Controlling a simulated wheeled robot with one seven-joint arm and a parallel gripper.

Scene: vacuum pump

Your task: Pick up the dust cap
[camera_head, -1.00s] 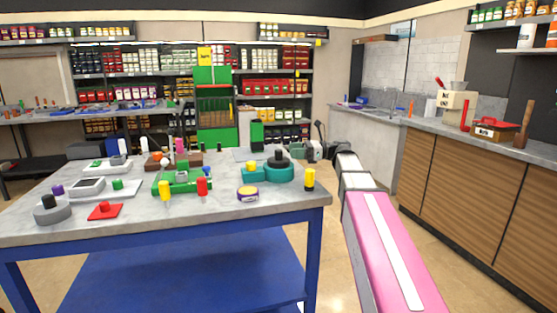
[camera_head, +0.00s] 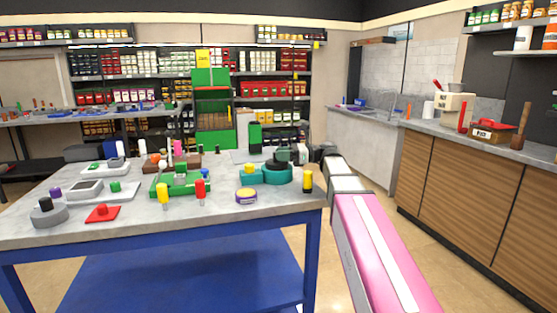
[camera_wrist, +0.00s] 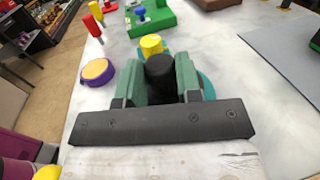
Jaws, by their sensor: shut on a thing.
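My gripper (camera_wrist: 160,76) is shut on a black cylindrical knob (camera_wrist: 160,66), which looks like the dust cap. The green fingers stand on either side of it. Below and behind lies a teal pump body (camera_wrist: 208,88), mostly hidden by the gripper. In the head view my gripper (camera_head: 282,154) is at the top of the teal body (camera_head: 270,177), at the table's right part. I cannot tell whether the black piece is clear of the body.
A yellow knob (camera_wrist: 151,44) stands close beyond the fingers. A purple and yellow round tin (camera_head: 246,195) and a yellow-topped black post (camera_head: 307,181) stand nearby. Red and yellow pegs and a green fixture (camera_head: 180,182) are to the left.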

